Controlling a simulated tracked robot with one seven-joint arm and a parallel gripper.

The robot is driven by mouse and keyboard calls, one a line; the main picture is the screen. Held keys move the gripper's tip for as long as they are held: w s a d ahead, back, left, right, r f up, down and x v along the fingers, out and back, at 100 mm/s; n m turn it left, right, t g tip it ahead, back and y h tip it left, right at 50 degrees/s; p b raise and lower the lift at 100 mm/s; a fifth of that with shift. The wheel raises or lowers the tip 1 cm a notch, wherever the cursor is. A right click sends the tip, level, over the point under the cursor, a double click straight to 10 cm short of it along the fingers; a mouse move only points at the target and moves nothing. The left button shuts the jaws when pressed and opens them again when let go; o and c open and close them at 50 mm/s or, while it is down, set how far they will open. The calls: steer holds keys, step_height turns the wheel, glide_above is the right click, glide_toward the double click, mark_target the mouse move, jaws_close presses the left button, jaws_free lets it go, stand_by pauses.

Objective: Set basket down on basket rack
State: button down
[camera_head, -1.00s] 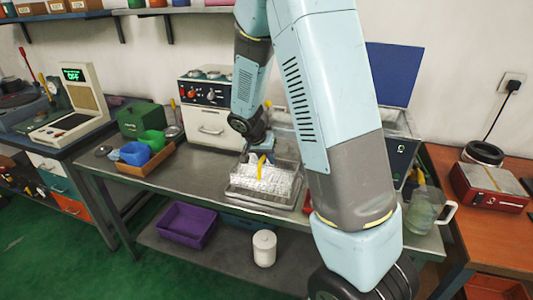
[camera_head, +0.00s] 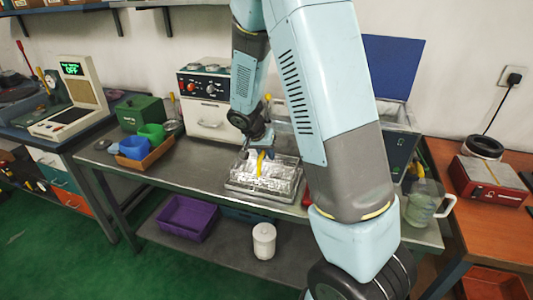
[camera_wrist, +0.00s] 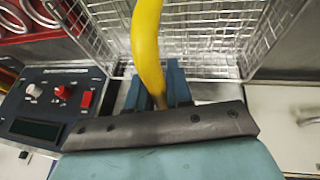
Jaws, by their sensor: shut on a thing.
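The wire basket (camera_head: 283,176) has a bright silvery mesh and a yellow handle (camera_head: 261,163). It sits low at the basket rack (camera_head: 240,188), a shallow metal frame on the bench. Whether its bottom touches the rack is too small to tell. My gripper (camera_head: 261,148) is above the basket, shut on the yellow handle. In the wrist view the handle (camera_wrist: 147,45) rises between the two blue-grey fingers of my gripper (camera_wrist: 157,88), with the basket mesh (camera_wrist: 205,35) behind it. My arm hides part of the bench to the right of the basket.
A white oven-like unit (camera_head: 208,105) stands behind the basket. A box with a blue raised lid (camera_head: 392,68) and a clear jug (camera_head: 424,203) are at right. Blue and green bins (camera_head: 134,148) are at left. Bench space left of the rack is clear.

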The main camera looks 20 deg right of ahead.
steer(key=c, duration=0.9)
jaws_free()
steer(key=shift+c, duration=0.2)
steer(key=shift+r, duration=5.55)
steer(key=shift+s, duration=0.1)
steer(key=s+r+n+t+y, duration=0.1)
steer(key=s+r+n, duration=0.1)
steer(key=s+r, duration=0.3)
steer(key=s+r+n+t+y, duration=0.1)
steer(key=s+r, duration=0.4)
steer(key=s, duration=0.9)
steer(key=s+r+n+t+y, duration=0.1)
steer(key=s+r+n+y, duration=0.1)
steer(key=s+r, duration=0.4)
steer(key=s+n, duration=0.1)
steer(key=s, duration=0.2)
steer(key=shift+s+a+n, duration=0.15)
steer(key=shift+a+n, duration=0.1)
steer(key=shift+n, duration=0.15)
